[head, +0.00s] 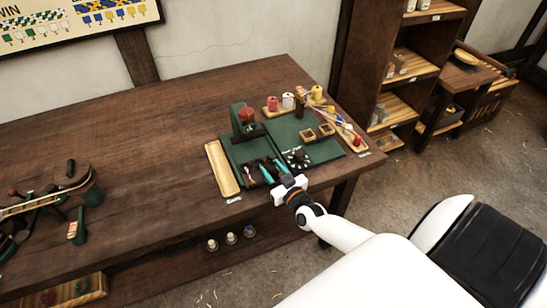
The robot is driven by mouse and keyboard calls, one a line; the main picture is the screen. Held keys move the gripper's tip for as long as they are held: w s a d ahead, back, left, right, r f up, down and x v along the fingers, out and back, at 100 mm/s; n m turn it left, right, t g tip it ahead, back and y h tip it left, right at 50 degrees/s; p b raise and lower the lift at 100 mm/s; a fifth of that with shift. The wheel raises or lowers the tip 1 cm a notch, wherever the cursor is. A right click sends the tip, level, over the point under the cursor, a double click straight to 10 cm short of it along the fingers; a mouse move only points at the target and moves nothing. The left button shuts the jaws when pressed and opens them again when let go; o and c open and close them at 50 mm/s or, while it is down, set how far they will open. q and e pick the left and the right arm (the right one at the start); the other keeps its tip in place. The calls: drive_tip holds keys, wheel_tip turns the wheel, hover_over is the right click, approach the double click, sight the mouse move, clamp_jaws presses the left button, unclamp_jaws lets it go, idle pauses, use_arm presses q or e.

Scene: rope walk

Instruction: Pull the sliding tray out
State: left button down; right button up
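A long, narrow light-wood tray (221,169) lies on the dark table, left of a green work area; it looks empty. Right of it is a dark-edged compartment (250,177) holding small tools with teal parts. I cannot tell for sure which of these is the sliding tray. My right gripper (284,180) is at the table's front edge, at the near right corner of that compartment. Its fingers are small and partly hidden, so I cannot tell whether they are open or touch anything. My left gripper is out of view.
A green mat (318,150) holds small wooden boxes, with colored spools (288,100) behind it. A green block device (244,122) stands behind the compartment. Tools lie at the table's left (40,205). The table middle (150,150) is clear. Shelves (405,70) stand right.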

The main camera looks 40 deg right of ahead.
drive_tip(key=s+a, duration=0.1)
drive_tip(key=s, duration=1.1)
drive_tip(key=shift+b, duration=0.3)
drive_tip(key=s+a+f+n+g+y, duration=0.15)
drive_tip(key=s+f+g, duration=0.3)
drive_tip(key=f, duration=0.75)
drive_tip(key=s+a+f+g, duration=0.3)
drive_tip(key=s+f, duration=0.2)
drive_tip(key=f, duration=0.6)
drive_tip(key=s+a+f+n+g, duration=0.1)
drive_tip(key=s+a+f+g, duration=0.2)
drive_tip(key=s+f, duration=0.5)
drive_tip(key=s+a+f+g, duration=0.4)
drive_tip(key=s+f+g, duration=0.2)
drive_tip(key=s, duration=0.9)
wheel_tip(320, 180, down, 2)
drive_tip(key=shift+s+n, duration=0.2)
drive_tip(key=shift+n, duration=0.15)
drive_tip(key=shift+g, duration=0.25)
